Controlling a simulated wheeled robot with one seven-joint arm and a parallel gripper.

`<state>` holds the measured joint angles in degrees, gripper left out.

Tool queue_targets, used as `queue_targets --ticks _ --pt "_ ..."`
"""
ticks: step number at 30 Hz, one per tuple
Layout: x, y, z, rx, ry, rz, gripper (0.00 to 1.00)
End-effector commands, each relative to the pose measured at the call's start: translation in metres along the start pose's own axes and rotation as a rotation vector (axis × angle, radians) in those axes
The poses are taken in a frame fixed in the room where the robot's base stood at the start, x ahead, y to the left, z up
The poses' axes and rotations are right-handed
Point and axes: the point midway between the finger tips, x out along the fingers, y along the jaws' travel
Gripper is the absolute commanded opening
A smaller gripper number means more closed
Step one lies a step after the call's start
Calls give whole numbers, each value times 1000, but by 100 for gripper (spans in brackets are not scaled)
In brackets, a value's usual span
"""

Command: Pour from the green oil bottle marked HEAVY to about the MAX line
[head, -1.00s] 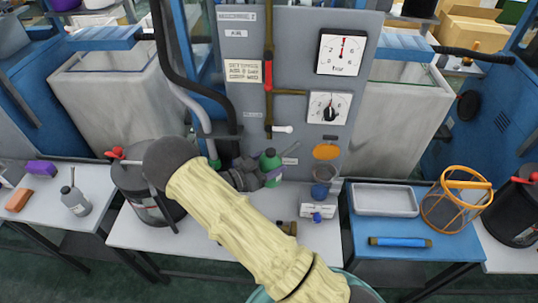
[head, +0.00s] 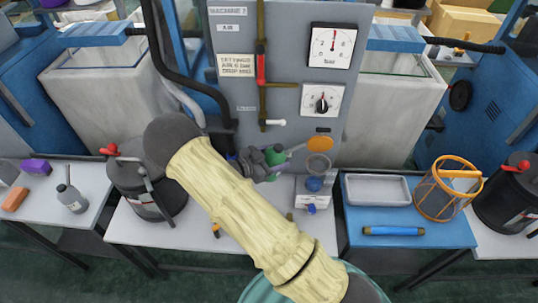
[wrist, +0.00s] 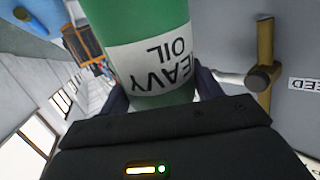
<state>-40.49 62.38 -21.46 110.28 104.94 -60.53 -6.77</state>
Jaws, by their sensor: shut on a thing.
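My gripper (head: 262,164) is shut on the green oil bottle (head: 275,155), in front of the grey machine panel. In the wrist view, the bottle (wrist: 148,30) stands between the fingers (wrist: 160,92), and its white label reads HEAVY OIL, upside down. In the head view, the bottle's thin grey spout points right and up, towards the clear cup (head: 318,164) on the panel. The spout tip looks close to the cup's left rim; I cannot tell whether it is over it. No MAX line or oil level is readable.
A black drum (head: 145,185) with a red tap stands left of my arm, with a grey oil can (head: 70,198) farther left. To the right, a blue table holds a grey tray (head: 377,189), a blue rod (head: 393,231) and an orange wire basket (head: 448,190).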

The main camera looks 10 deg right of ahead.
Motion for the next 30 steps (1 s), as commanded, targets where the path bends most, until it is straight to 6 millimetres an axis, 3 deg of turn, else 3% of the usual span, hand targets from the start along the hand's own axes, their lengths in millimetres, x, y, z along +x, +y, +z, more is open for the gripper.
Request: queue_targets --ticks 15,30 --pt "29 15 6 137 -259 2 33" --pt "36 18 4 208 -407 0 33"
